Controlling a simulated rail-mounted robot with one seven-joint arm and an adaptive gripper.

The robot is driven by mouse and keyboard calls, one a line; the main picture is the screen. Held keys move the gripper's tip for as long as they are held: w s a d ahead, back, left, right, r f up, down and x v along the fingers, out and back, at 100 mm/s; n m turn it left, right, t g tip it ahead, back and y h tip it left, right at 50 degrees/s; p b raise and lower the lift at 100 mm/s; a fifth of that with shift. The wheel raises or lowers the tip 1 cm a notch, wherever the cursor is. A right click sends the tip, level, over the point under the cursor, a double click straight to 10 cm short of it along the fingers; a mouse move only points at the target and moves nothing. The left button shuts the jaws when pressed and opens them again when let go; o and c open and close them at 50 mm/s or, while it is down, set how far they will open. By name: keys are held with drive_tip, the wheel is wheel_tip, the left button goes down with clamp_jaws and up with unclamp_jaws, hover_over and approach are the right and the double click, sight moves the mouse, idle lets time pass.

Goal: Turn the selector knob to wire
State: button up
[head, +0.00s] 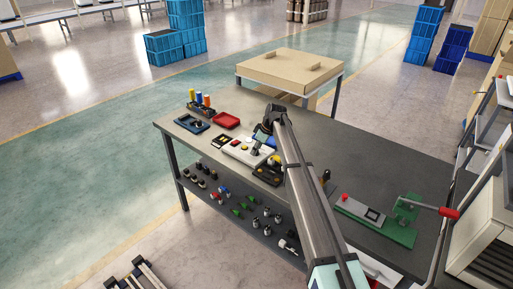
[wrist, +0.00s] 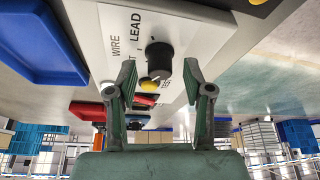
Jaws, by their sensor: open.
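The white selector panel (head: 232,147) lies on the dark table in the head view. In the wrist view the panel (wrist: 182,30) carries printed words WIRE and LEAD and a black knob (wrist: 158,60). Part of the lettering beside the knob is hidden, and I cannot tell which word the knob points at. My gripper (wrist: 159,72) is open, with one finger on each side of the knob in the picture. I cannot tell whether either finger touches it. In the head view my gripper (head: 258,144) is over the panel's right part and hides the knob.
The panel has a yellow button (wrist: 150,86) and a red button beyond the knob. A blue tray (head: 192,123) and red tray (head: 226,120) lie to the left. A green fixture with a red-handled lever (head: 400,215) stands at the right.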

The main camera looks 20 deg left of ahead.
drive_tip(key=shift+f, duration=0.15)
drive_tip(key=shift+c, duration=0.3)
clamp_jaws()
drive_tip(key=shift+s+f+m+t+b, duration=0.1)
drive_tip(key=shift+m+t+b, duration=0.3)
drive_tip(key=shift+m+b, duration=0.5)
drive_tip(key=m+t+b, duration=0.1)
drive_tip(key=m, duration=0.2)
drive_tip(key=shift+a+m, duration=0.1)
drive_tip(key=shift+m, duration=0.2)
drive_tip(key=m+t+h+b, duration=0.1)
drive_tip(key=m, duration=0.2)
drive_tip(key=m+t+h+b, duration=0.1)
drive_tip(key=m, duration=0.2)
drive_tip(key=shift+m, duration=0.3)
